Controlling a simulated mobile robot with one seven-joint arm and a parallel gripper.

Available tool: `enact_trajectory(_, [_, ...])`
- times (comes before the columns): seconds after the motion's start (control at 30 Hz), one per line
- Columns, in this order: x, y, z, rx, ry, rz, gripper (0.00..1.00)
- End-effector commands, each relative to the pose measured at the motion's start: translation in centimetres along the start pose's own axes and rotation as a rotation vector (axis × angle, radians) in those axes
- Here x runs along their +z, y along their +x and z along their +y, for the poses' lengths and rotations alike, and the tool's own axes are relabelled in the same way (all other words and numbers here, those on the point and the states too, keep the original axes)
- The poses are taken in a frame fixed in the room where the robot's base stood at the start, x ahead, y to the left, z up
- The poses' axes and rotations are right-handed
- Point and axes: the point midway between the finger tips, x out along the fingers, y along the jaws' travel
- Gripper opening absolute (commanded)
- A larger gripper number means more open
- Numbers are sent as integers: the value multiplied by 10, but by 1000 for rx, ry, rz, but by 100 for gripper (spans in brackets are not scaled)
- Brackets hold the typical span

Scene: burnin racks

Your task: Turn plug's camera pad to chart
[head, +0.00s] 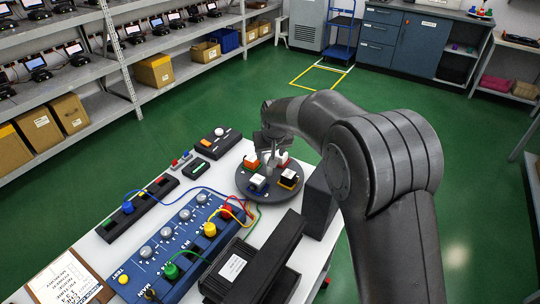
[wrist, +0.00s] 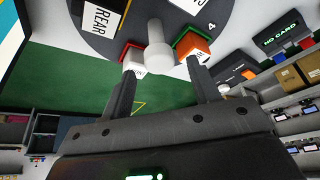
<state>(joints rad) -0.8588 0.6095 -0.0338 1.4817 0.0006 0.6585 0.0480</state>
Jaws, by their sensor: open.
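A round dark grey turntable (head: 262,198) sits at the far end of the white table, carrying several small blocks. An orange block (head: 250,160), a white-topped block (head: 258,182) and a dark block on a yellow pad (head: 289,180) show there. In the wrist view the turntable (wrist: 183,12) has a white knob (wrist: 159,45) at its middle, with a white block on a red pad (wrist: 131,58) and the orange block on a green pad (wrist: 193,45) beside it. My gripper (wrist: 160,70) is open, its fingers on either side below the knob; contact is unclear. I cannot tell which block is the plug.
A blue panel (head: 150,262) with cables and knobs lies left of the turntable. A black box (head: 320,203) stands close on its right. A printed sheet (head: 66,280) lies at the near left. Green floor is clear beyond the table.

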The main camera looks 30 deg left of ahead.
Motion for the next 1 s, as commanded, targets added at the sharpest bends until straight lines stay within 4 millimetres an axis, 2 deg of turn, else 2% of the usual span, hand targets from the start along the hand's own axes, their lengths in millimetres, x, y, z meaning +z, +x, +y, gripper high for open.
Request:
enact_trajectory(0.1, [0, 15, 0, 0, 1, -1, 56])
enact_trajectory(0.2, [0, 20, 0, 0, 1, 0, 56])
enact_trajectory(0.5, [0, 22, 0, 0, 1, 1, 56])
enact_trajectory(1.0, [0, 22, 0, 0, 1, 0, 16])
